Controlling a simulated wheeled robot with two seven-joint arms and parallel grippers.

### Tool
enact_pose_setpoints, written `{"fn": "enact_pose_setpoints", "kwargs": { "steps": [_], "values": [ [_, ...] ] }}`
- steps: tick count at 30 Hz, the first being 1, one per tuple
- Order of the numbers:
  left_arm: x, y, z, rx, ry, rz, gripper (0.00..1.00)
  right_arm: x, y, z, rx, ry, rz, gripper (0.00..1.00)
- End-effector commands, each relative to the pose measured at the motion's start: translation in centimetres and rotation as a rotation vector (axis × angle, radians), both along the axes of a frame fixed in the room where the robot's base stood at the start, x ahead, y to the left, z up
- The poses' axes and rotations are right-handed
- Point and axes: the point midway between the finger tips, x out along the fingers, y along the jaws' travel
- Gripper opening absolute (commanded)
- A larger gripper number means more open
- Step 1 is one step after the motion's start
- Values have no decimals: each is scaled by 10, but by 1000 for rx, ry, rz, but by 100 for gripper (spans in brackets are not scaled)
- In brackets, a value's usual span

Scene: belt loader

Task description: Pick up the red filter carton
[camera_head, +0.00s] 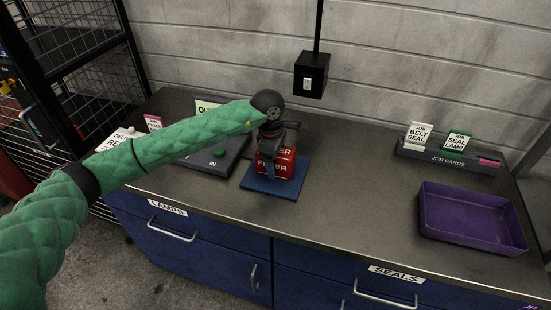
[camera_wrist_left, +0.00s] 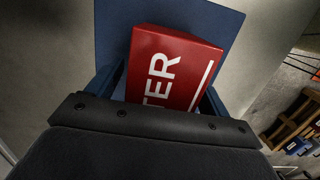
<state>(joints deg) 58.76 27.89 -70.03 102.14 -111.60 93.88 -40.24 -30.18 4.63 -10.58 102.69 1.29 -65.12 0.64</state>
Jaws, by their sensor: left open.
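The red filter carton (camera_head: 284,163) with white lettering stands on a blue mat (camera_head: 283,190) on the counter in the head view. It also shows in the left wrist view (camera_wrist_left: 172,68), upon the blue mat (camera_wrist_left: 112,35). My left gripper (camera_head: 266,158) reaches down over the carton from above and hides part of it. Its jaws are open, with the carton's near part between or close to the fingers; I see no clear grip. In the left wrist view the dark gripper body hides the carton's lower part. My right gripper is not in view.
A purple tray (camera_head: 470,218) and a job card rack (camera_head: 448,154) are on the right. The counter (camera_head: 360,185) between is clear. A wall switch box (camera_head: 311,74) hangs behind.

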Motion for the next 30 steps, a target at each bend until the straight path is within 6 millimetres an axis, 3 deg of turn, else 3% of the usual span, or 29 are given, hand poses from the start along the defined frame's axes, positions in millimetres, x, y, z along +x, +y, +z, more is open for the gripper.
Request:
{"fn": "enact_pose_setpoints", "kwargs": {
  "steps": [10,18,20,30],
  "values": [
    [0,0,-3,0,0,0,78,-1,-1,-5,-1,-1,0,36],
    [0,0,-3,0,0,0,25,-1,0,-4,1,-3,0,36],
    [0,0,-2,0,-1,0,18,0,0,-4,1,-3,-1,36],
    [0,0,1,-1,-2,0,18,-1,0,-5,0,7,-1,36]
  ]
}}
